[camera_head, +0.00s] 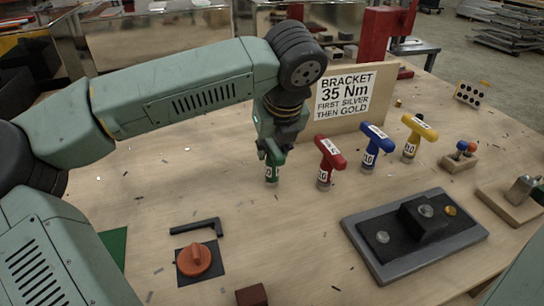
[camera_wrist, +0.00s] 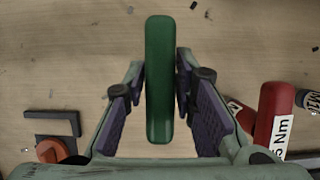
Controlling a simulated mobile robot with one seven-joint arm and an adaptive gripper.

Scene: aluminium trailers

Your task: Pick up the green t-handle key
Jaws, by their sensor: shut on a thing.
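The green t-handle key (camera_head: 271,172) stands upright at the left end of a row of t-handle keys on the wooden table. Its top is mostly hidden by my gripper (camera_head: 272,150) in the head view. In the wrist view the green handle (camera_wrist: 158,75) runs lengthwise between the two fingers of my gripper (camera_wrist: 160,95), which are shut on it. I cannot tell whether the key's lower end touches the table.
Red (camera_head: 329,160), blue (camera_head: 375,148) and yellow (camera_head: 416,137) t-handle keys stand to the right. A bracket sign (camera_head: 345,98) stands behind. A grey tray (camera_head: 375,262) with a black block lies front right. An orange knob (camera_head: 194,259) and black hex key (camera_head: 197,227) lie front left.

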